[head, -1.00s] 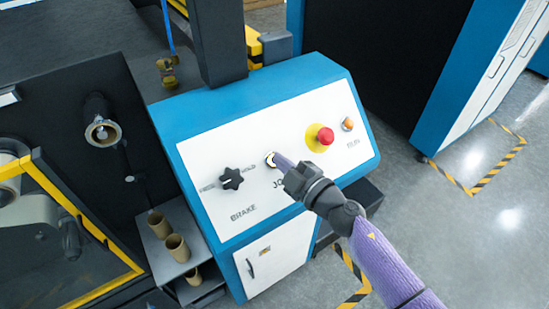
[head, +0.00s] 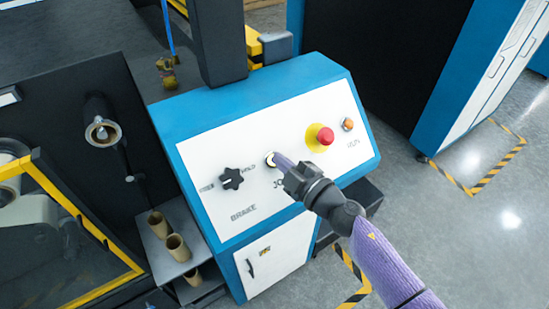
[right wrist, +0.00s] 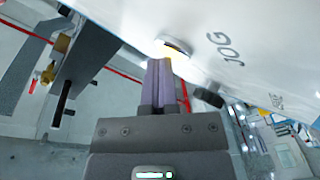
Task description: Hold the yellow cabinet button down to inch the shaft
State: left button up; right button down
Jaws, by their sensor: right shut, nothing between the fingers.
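The yellow JOG button (head: 270,158) sits in a pale ring on the white panel of the blue cabinet (head: 250,100). My right gripper (head: 281,163) is shut and empty, with its fingertips at the button and covering part of it. In the right wrist view the shut fingers (right wrist: 160,68) reach the button (right wrist: 172,50), which shows a yellow glow around the tips. How far the button is pressed in cannot be told. The shaft end (head: 102,131) stands out of the dark machine side at the left. My left gripper is not in view.
A black BRAKE knob (head: 231,179) is left of the button. A red stop button (head: 325,136) on a yellow base and an orange RUN button (head: 347,124) are to its right. Cardboard cores (head: 177,248) stand on a shelf below left.

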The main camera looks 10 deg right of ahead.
dwell(0.3)
jog(key=shift+s+d+r+p, duration=0.2)
jog(key=shift+s+r+p, duration=0.4)
jog(key=shift+p, duration=0.1)
jog(key=shift+s+d+r+p, duration=0.15)
jog(key=shift+r+p, duration=0.15)
jog(key=shift+p, duration=0.15)
jog(key=s+r+p, duration=0.1)
jog(key=s+d+r+p, duration=0.1)
jog(key=s+r+p, duration=0.1)
dwell(0.6)
